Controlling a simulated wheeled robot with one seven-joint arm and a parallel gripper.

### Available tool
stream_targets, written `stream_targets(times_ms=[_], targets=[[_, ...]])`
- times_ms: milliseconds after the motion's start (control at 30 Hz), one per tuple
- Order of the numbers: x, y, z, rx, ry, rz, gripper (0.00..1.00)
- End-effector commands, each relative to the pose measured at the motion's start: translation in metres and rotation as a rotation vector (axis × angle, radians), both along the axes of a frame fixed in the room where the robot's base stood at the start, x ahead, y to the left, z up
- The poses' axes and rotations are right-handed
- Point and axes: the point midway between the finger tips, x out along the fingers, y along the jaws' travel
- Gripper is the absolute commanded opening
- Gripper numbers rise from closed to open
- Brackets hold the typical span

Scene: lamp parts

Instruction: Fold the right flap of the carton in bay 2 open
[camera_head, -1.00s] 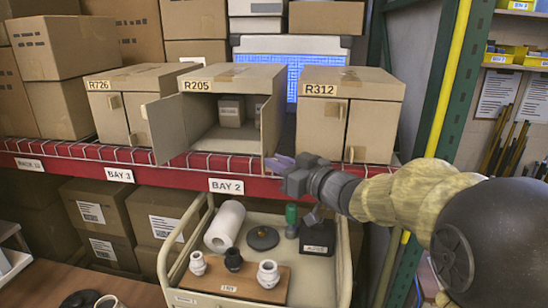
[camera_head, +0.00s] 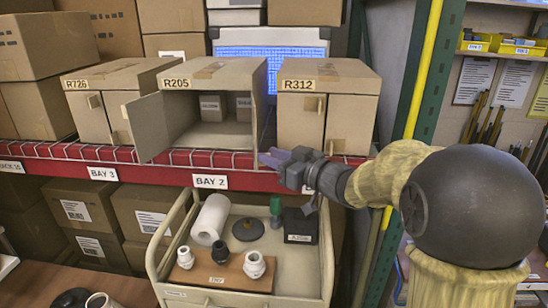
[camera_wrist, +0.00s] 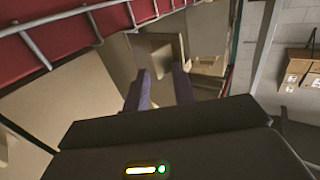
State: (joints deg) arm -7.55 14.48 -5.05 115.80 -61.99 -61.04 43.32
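The R205 carton (camera_head: 212,75) stands on the red shelf above the BAY 2 label (camera_head: 210,181). Its left flap (camera_head: 149,127) is swung out wide to the left. Its right flap (camera_head: 259,107) also stands out toward the front and shows as a narrow strip. Two small boxes (camera_head: 211,108) are inside. My gripper (camera_head: 268,157) is at the low front end of the right flap, before the shelf edge; I cannot tell if it touches. In the wrist view its two purple fingers (camera_wrist: 160,88) are apart, with nothing clearly held between them.
The closed R312 carton (camera_head: 325,110) stands close on the right, the R726 carton (camera_head: 98,115) on the left. The red shelf beam (camera_head: 135,167) runs beneath. A cart (camera_head: 312,285) with lamp parts is below my gripper. A green post (camera_head: 425,75) is at right.

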Motion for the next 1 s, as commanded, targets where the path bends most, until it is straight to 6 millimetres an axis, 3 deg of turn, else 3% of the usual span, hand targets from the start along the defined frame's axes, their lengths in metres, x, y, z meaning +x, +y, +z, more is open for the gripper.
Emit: stream_targets(times_ms=[33, 133, 667, 1000], targets=[[0.006, -0.005, 0.009, 0.012, -0.014, -0.018, 0.26], [0.005, -0.004, 0.009, 0.013, -0.015, -0.016, 0.30], [0.004, -0.007, 0.010, 0.014, -0.016, -0.018, 0.26], [-0.028, -0.043, 0.008, 0.012, -0.017, -0.014, 0.26]])
